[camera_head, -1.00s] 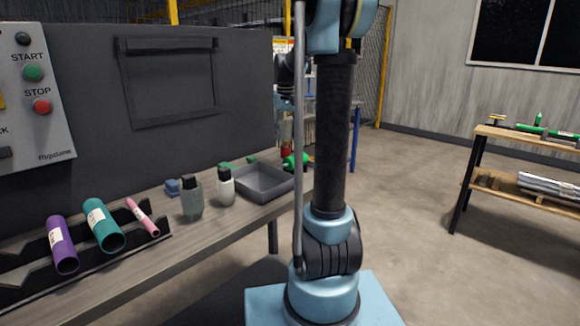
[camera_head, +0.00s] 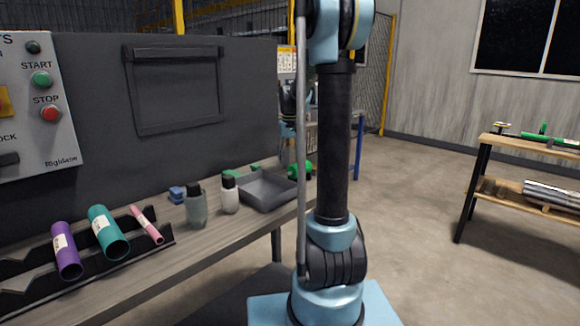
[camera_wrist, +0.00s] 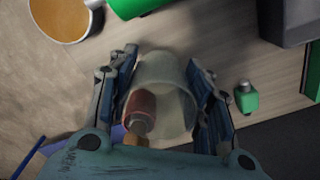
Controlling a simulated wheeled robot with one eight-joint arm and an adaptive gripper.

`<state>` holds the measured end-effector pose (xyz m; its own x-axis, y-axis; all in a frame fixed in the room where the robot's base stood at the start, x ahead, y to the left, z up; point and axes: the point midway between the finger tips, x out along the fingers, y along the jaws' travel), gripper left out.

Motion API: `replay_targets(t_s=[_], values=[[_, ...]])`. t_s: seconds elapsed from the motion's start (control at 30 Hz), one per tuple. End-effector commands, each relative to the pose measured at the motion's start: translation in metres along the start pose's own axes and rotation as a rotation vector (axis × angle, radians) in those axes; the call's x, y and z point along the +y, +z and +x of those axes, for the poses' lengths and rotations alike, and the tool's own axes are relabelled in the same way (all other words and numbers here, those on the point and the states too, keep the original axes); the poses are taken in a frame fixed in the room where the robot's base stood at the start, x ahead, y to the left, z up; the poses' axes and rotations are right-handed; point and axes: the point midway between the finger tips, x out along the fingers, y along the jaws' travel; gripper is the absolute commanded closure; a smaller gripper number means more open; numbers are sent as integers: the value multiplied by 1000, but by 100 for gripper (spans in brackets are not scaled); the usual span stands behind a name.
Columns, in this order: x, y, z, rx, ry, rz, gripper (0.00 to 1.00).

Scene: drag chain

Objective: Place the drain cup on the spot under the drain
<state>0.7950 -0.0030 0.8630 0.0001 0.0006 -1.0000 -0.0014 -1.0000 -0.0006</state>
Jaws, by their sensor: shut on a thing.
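In the wrist view my gripper (camera_wrist: 162,62) is shut on a pale, translucent cup (camera_wrist: 168,72), with one finger on each side of its wall. A red-brown object with a grey end (camera_wrist: 140,108) shows within the cup's outline; I cannot tell whether it is inside the cup or seen through it. The wooden surface lies below the cup. In the head view the gripper and the held cup are hidden or out of frame. I cannot make out the drain or the spot under it in either view.
The wrist view shows a round container with orange-brown contents (camera_wrist: 62,18), a green object (camera_wrist: 130,6), a small green bottle (camera_wrist: 246,97) and a dark grey edge. The head view shows a bench with a grey tray (camera_head: 268,204), bottles, coloured tubes and a dark machine panel (camera_head: 240,80).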

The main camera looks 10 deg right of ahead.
Motion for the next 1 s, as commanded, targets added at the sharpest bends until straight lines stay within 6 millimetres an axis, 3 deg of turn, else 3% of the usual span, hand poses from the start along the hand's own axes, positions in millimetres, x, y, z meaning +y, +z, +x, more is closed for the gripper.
replay_targets(t_s=[0.2, 0.57, 0.6, 0.7, 1.0], values=[[0, 0, 24, 0, 0, 0, 81], [-1, 0, 27, 0, 0, -1, 81], [-1, 0, 28, 0, 0, -1, 52], [-1, 0, 27, 0, 0, -2, 34], [-2, 0, 27, 0, 0, -3, 34]])
